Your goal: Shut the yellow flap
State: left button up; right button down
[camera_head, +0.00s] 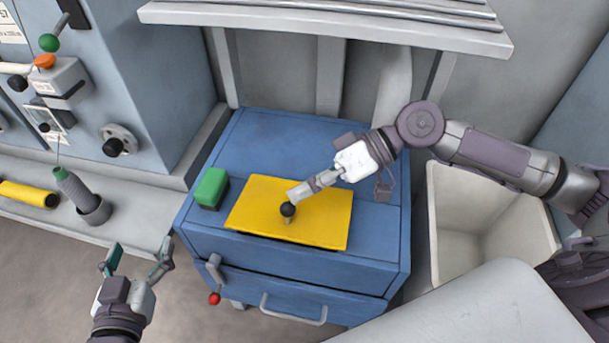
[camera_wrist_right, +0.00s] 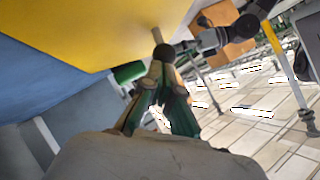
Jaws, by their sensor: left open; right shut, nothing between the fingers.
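The yellow flap (camera_head: 325,207) lies nearly flat on top of the blue cabinet (camera_head: 270,135), with a thin dark strip along its front edge. I cannot tell whether it is fully down. A black knob (camera_head: 288,209) on a short stem is near its front left part. My right gripper (camera_head: 294,194) is shut and empty, its tips right at the knob; contact is unclear. In the right wrist view, the shut fingertips (camera_wrist_right: 161,72) are just below the knob (camera_wrist_right: 163,53), with the flap (camera_wrist_right: 70,25) above. My left gripper (camera_head: 137,260) is open and empty, left of the cabinet.
A green block (camera_head: 211,188) stands left of the flap. A red-tipped lever (camera_head: 214,297) and a drawer handle (camera_head: 293,311) are on the cabinet front. A pale bin (camera_head: 433,225) stands right. A grey shelf (camera_head: 330,22) overhangs behind.

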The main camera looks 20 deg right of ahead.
pick_arm(q)
jog(key=s+a+f+g+y+p, duration=0.2)
jog(key=s+a+f+g, duration=0.1)
jog(key=s+f+g, duration=0.4)
jog(key=shift+a+f, duration=0.15)
jog(key=shift+f, duration=0.65)
pick_arm(e)
jog(key=shift+s+a+f, duration=0.4)
jog(key=shift+s+f, duration=0.2)
jog(key=shift+f, duration=0.25)
pick_arm(q)
jog(key=shift+s, duration=0.15)
